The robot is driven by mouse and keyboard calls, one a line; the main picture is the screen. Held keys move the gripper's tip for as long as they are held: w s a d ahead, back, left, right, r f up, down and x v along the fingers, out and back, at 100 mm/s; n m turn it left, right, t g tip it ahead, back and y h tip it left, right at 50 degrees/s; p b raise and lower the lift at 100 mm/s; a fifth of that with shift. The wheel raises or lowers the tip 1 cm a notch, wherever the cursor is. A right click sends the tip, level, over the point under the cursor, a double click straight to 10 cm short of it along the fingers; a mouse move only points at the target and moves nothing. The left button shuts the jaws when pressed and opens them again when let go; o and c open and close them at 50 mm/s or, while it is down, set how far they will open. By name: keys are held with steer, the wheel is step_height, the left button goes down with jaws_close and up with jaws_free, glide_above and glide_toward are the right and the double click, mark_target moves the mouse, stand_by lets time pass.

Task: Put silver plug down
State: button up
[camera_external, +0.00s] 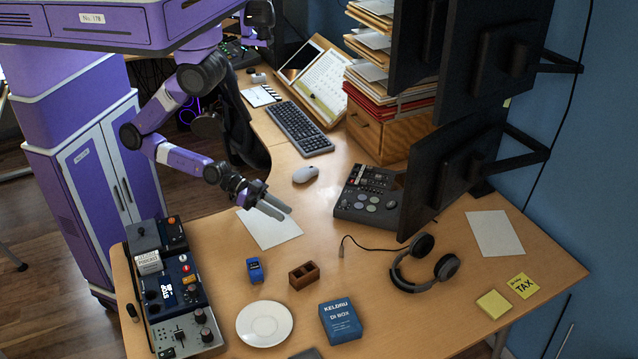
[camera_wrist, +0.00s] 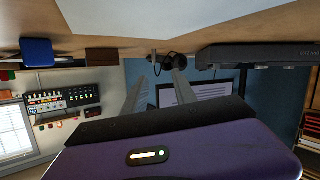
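The silver plug (camera_external: 341,252) is at the end of the headphones' thin dark cable, on the table between the brown block and the headphones. It looks small and roughly upright, apart from my gripper. In the wrist view the plug (camera_wrist: 153,56) appears small in the distance, beyond the finger tips. My gripper (camera_external: 286,212) is above the table over the white sheet, left of and behind the plug. Its two pale fingers, also in the wrist view (camera_wrist: 164,72), are apart with nothing visible between them. The black headphones (camera_external: 425,268) lie right of the plug.
A brown slotted block (camera_external: 303,275), a small blue device (camera_external: 255,271) and a blue box (camera_external: 340,322) stand in front. A dark control panel (camera_external: 369,197) and monitors (camera_external: 455,165) are at the right. A white saucer (camera_external: 264,323) is near the front. Table around the plug is clear.

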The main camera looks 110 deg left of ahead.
steer(key=s+a+r+y, duration=0.2)
steer(key=s+a+r, duration=0.3)
steer(key=s+a, duration=0.4)
steer(key=shift+s+a+m, duration=0.2)
steer(key=shift+s+m, duration=0.1)
steer(key=shift+s, duration=0.95)
steer(key=shift+r, duration=0.1)
